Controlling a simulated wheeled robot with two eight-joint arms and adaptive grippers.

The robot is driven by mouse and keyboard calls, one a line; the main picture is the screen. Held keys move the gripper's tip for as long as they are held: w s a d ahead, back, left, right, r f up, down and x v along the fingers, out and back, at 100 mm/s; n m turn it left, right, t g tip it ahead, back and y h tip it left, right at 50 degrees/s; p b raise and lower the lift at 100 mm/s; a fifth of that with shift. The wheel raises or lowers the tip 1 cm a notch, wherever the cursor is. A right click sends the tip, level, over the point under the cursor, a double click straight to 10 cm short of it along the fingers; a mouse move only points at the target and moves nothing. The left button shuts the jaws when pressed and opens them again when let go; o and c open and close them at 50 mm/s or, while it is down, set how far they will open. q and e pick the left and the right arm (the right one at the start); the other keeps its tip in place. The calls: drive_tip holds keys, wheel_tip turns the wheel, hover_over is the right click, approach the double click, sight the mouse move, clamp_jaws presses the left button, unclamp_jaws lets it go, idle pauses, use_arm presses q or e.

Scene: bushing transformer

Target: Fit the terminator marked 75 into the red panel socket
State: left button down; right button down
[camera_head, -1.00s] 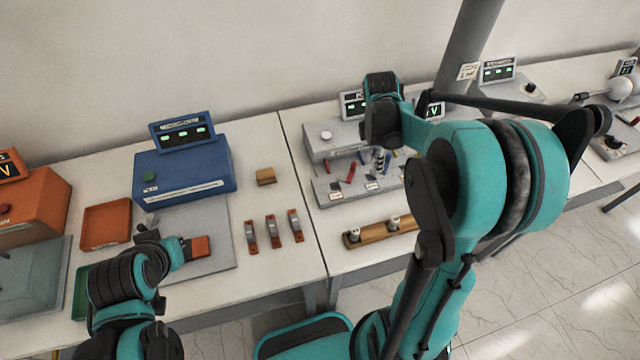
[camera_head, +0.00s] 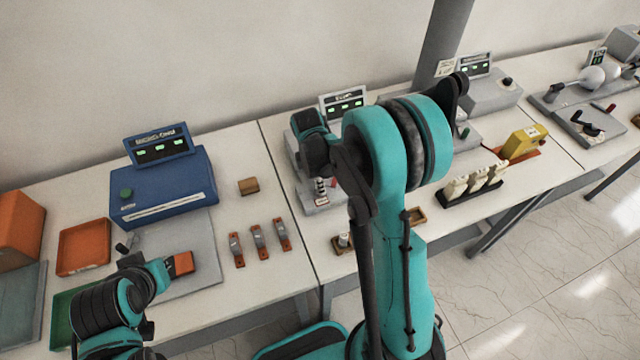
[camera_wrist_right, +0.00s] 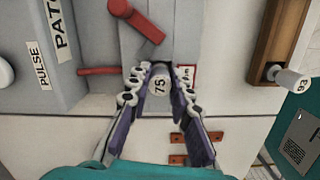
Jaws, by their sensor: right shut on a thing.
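My right gripper (camera_wrist_right: 158,88) is shut on the white terminator marked 75 (camera_wrist_right: 159,84), its number facing the wrist camera. In the head view the gripper (camera_head: 321,176) holds the terminator (camera_head: 321,189) upright over the front left of the grey patch console (camera_head: 296,160). A red-bordered label (camera_wrist_right: 187,74) shows just right of the terminator in the wrist view. The socket under the terminator is hidden, so I cannot tell whether they touch. My left gripper (camera_head: 163,270) is beside an orange-red block (camera_head: 181,263); its jaw opening is unclear.
A wooden rack (camera_wrist_right: 266,66) with a terminator marked 93 (camera_wrist_right: 291,79) stands to the right. Red-brown clips (camera_head: 258,242) and a blue meter (camera_head: 170,185) are left.

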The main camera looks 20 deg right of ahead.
drive_tip(key=c, duration=1.8)
unclamp_jaws()
drive_tip(key=shift+f, duration=0.15)
drive_tip(key=o, duration=0.4)
drive_tip(key=shift+o, duration=0.2)
drive_tip(key=shift+r, duration=0.2)
